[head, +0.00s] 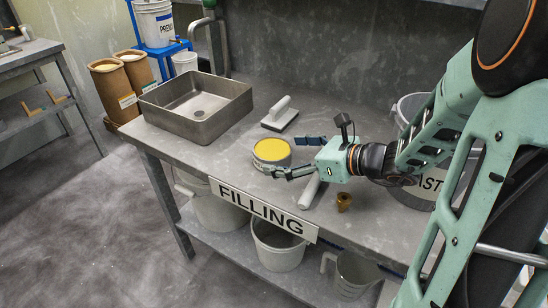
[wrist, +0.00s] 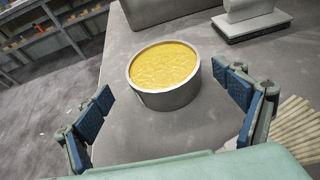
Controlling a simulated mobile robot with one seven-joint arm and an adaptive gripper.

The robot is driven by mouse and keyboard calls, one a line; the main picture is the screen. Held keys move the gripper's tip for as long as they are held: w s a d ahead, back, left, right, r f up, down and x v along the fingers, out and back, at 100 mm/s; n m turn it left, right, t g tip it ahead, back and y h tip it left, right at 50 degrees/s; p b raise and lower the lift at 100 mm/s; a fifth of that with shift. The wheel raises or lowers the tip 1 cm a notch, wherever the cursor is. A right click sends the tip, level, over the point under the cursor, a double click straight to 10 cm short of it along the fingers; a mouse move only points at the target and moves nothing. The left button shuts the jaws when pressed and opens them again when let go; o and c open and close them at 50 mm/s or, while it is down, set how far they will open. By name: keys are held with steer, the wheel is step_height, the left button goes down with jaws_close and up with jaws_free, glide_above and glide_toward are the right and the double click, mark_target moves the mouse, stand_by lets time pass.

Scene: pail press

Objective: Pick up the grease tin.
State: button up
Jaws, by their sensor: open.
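The grease tin (head: 271,153) is a short round grey tin with yellow grease filling its top, standing upright on the grey filling table (head: 225,160). In the wrist view the tin (wrist: 164,98) stands just beyond the fingertips, roughly centred between them. My gripper (head: 291,155) is open, with its two blue-padded fingers spread on either side of the line to the tin. In the wrist view my gripper (wrist: 170,106) is empty, and neither pad appears to touch the tin.
A metal basin (head: 197,105) stands left of the tin. A white-handled float (head: 280,113) lies behind it. A bucket (head: 411,105) stands behind my arm. The table's front edge is close.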

mark_target(273, 150)
steer(key=b+x, duration=0.1)
steer(key=x, duration=0.3)
steer(key=shift+w+a, duration=0.2)
steer(key=shift+w, duration=0.25)
steer(key=shift+c, duration=0.4)
steer(key=shift+r, duration=0.1)
steer(key=c, duration=1.5)
steer(key=shift+o, duration=0.2)
steer(key=shift+r, duration=0.15)
